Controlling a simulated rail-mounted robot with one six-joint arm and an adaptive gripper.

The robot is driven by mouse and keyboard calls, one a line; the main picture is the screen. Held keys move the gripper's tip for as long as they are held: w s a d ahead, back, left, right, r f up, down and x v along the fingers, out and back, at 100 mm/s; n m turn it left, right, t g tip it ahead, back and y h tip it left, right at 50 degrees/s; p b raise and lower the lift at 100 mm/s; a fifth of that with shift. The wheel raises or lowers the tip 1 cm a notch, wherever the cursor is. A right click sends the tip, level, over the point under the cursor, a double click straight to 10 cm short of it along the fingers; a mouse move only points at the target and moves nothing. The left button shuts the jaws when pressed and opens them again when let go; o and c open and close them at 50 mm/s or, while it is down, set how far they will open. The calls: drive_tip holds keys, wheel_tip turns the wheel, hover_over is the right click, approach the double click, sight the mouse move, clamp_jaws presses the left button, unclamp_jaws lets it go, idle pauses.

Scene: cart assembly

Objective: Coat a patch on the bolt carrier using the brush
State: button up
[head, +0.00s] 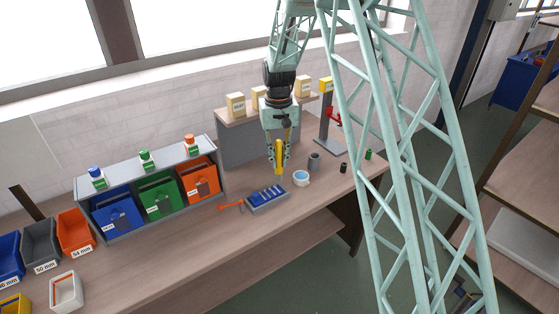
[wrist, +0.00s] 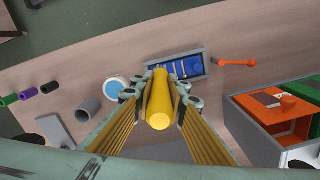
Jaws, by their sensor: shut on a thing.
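My gripper (head: 278,150) is shut on a yellow-handled brush (wrist: 159,100) and holds it upright above the bench. The brush also shows in the head view (head: 279,170). Its bristle end is not clear in either view. The bolt carrier (head: 270,206), a blue tray with a grey rim and several pale bolts, lies on the bench below and in front of the gripper. It shows beyond the brush in the wrist view (wrist: 206,64), partly hidden by the brush and fingers. A round white pot with light blue contents (head: 301,179) stands to the right of the carrier.
An orange tool (head: 231,206) lies left of the carrier. A grey cylinder (head: 314,160), a dark one (head: 343,168) and a green one (head: 368,154) stand to the right. Blue, green and orange bins (head: 199,182) stand in a rack at the left. Bare bench lies in front.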

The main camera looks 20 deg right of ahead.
drive_tip(key=shift+w+a+r, duration=0.15)
drive_tip(key=shift+a, duration=0.15)
drive_tip(key=shift+f, duration=0.2)
